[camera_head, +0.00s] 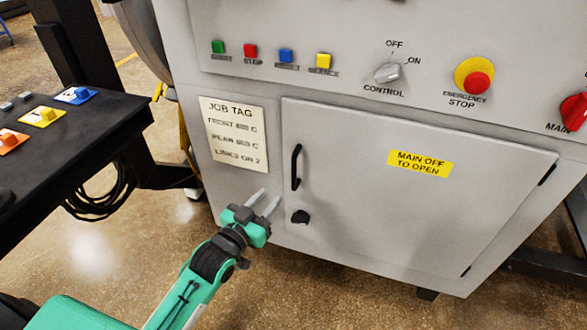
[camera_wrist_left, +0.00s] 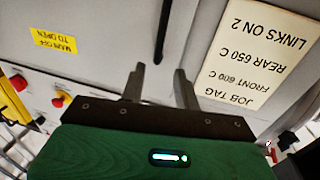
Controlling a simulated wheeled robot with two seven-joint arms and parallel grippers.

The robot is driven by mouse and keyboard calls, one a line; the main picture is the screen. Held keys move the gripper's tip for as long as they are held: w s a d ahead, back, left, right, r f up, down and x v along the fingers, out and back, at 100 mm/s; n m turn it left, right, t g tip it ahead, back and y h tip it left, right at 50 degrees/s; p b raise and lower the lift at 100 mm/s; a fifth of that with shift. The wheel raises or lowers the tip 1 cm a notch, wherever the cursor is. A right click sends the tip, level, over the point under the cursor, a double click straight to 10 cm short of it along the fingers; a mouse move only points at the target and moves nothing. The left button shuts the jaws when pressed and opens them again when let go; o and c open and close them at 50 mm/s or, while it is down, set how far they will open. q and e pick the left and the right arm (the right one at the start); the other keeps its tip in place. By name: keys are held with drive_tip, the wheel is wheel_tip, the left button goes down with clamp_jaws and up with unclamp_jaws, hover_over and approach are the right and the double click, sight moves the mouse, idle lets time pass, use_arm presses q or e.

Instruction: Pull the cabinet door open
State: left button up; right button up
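The grey cabinet door (camera_head: 370,210) is shut flush in the front of the furnace cabinet. Its black vertical bar handle (camera_head: 296,167) is near the door's left edge, with a black knob (camera_head: 300,217) below it. My left gripper (camera_head: 267,199) is open and empty, left of and lower than the handle, apart from it. In the left wrist view, the dark handle (camera_wrist_left: 162,30) appears beyond the gap between the two spread fingers (camera_wrist_left: 159,72). A yellow "MAIN OFF TO OPEN" label (camera_head: 420,163) is on the door. My right gripper is not in view.
A job tag (camera_head: 234,138) is left of the door. Above are coloured buttons, a control knob (camera_head: 387,72), a red emergency stop (camera_head: 477,83) and a red main switch (camera_head: 575,110). A black table (camera_head: 75,130) stands at left. Floor before the door shows clear.

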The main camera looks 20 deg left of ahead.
sight(293, 170)
use_arm(q)
drive_tip(key=x, duration=1.3)
drive_tip(key=shift+w+d+f, duration=0.1)
drive_tip(key=shift+w, duration=0.1)
clamp_jaws()
